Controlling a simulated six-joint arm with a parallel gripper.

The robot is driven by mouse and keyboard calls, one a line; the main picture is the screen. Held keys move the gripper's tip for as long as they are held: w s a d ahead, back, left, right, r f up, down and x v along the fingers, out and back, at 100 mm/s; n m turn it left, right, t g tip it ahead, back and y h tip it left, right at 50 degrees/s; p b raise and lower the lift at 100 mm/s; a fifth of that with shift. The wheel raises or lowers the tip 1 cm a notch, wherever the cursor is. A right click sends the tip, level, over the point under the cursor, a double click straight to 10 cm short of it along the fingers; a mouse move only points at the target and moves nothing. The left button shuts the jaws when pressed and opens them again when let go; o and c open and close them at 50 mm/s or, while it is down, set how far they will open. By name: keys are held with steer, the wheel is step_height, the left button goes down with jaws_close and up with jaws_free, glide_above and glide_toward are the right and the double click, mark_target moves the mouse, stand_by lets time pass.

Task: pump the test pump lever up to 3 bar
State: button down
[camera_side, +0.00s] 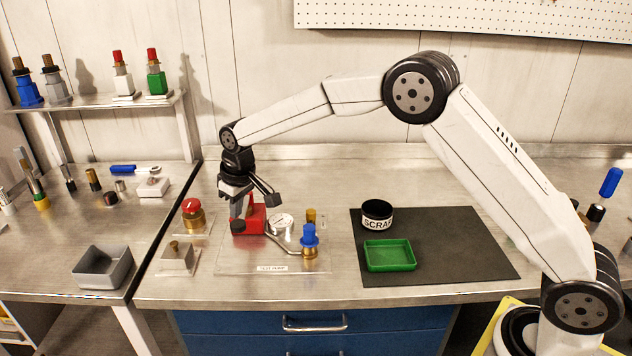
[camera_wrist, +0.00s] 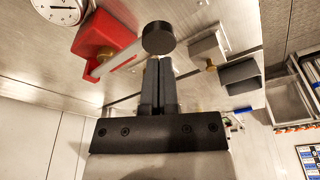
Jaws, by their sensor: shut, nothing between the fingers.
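The test pump is a red block (camera_side: 259,215) on a clear plate marked TEST PUMP (camera_side: 270,268). In the wrist view the red body (camera_wrist: 92,38) carries a pale lever (camera_wrist: 120,58) ending in a black round knob (camera_wrist: 158,38). A white gauge (camera_side: 283,220) sits beside the pump; it also shows, partly cut off, in the wrist view (camera_wrist: 60,10), its reading too small to tell. My gripper (camera_side: 238,222) is at the pump's left side. In the wrist view its fingers (camera_wrist: 158,62) are together and empty, tips right by the knob; contact is unclear.
A blue-topped brass fitting (camera_side: 309,240) stands right of the gauge. A red-topped button (camera_side: 193,213) and a small metal box (camera_side: 177,256) lie to the left. A black SCRAP cup (camera_side: 377,215) and green tray (camera_side: 390,256) sit on a dark mat (camera_side: 480,262) at right.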

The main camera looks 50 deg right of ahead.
mark_target(239, 223)
steer(key=shift+s+x, duration=0.2)
steer(key=shift+x, duration=0.7)
steer(key=shift+s+x, duration=0.15)
steer(key=shift+x, duration=0.7)
steer(key=shift+s+x, duration=0.2)
steer(key=shift+x, duration=0.7)
steer(key=shift+w+v, duration=0.2)
steer(key=shift+v, duration=0.7)
steer(key=shift+w+v, duration=0.15)
steer(key=shift+v, duration=0.75)
steer(key=shift+w+v, duration=0.2)
steer(key=shift+v, duration=0.7)
steer(key=shift+r, duration=0.1)
steer(key=shift+s+x, duration=0.2)
steer(key=shift+x, duration=0.7)
steer(key=shift+s+x, duration=0.2)
steer(key=shift+x, duration=0.7)
steer(key=shift+s+x, duration=0.15)
steer(key=shift+x, duration=0.8)
steer(key=shift+d, duration=0.15)
steer(key=shift+w+v, duration=0.2)
steer(key=shift+v, duration=0.65)
steer(key=shift+w+v, duration=0.15)
steer(key=shift+v, duration=0.75)
steer(key=shift+w+v, duration=0.2)
steer(key=shift+v, duration=0.65)
